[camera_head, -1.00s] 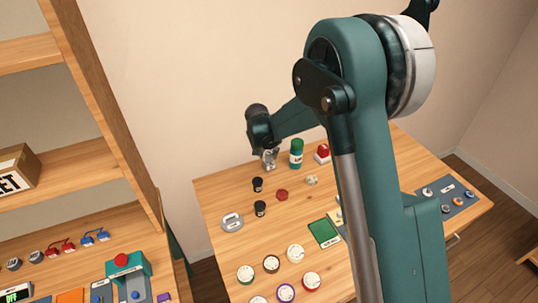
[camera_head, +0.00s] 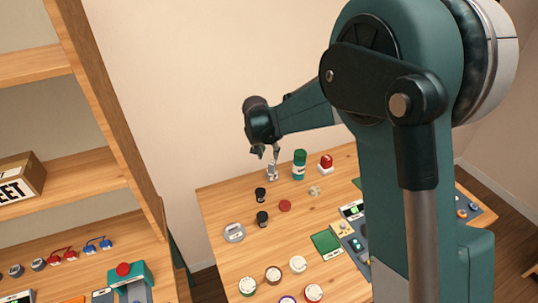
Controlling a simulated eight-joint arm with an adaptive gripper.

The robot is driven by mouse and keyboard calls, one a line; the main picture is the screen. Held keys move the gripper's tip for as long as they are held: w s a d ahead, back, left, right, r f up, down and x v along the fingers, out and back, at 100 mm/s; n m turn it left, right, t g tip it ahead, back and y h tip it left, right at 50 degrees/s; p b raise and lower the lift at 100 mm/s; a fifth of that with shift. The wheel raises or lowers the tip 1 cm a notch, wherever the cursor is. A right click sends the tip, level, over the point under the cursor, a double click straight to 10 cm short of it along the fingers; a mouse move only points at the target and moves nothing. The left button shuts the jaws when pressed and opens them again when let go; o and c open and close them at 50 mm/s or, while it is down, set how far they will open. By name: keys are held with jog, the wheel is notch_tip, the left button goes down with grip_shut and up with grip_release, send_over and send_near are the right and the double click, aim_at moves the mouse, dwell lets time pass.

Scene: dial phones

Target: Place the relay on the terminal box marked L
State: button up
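My gripper (camera_head: 266,153) hangs above the back left of the wooden table, its two dark fingers apart and nothing seen between them. Just below it, a small silvery upright thing (camera_head: 271,172) stands on the table; I cannot tell whether it is the relay. No mark L can be read at this size. Several round pots with pale labelled tops stand at the table's front, one of them here (camera_head: 298,264), and a grey rounded piece with a pale label (camera_head: 234,232) lies at the left. I cannot tell which thing is the terminal box.
A green-capped bottle (camera_head: 299,165) and a red-topped block (camera_head: 326,164) stand right of my gripper. Two black-capped jars (camera_head: 262,219) and a red disc (camera_head: 285,205) lie nearer. A green panel (camera_head: 327,242) is at centre right. My arm hides much of the table's right side.

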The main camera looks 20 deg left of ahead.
jog(key=shift+d+r, duration=0.1)
dwell(0.8)
jog(key=s+d+r, duration=0.3)
jog(key=d+r, duration=0.3)
jog(key=d, duration=0.5)
jog(key=s+d+r, duration=0.4)
jog(key=d+r, duration=0.3)
jog(key=d, duration=0.3)
jog(key=s+d+r, duration=0.3)
jog(key=d+r, duration=0.3)
jog(key=d, duration=0.5)
jog(key=s+d+r+t, duration=0.2)
jog(key=s+d+r, duration=0.1)
jog(key=s+d, duration=0.95)
jog(key=s+d+f, duration=0.4)
jog(key=s+d, duration=0.6)
jog(key=s, duration=0.4)
jog(key=shift+d+t, duration=0.25)
jog(key=shift+t, duration=0.15)
jog(key=shift+f, duration=0.1)
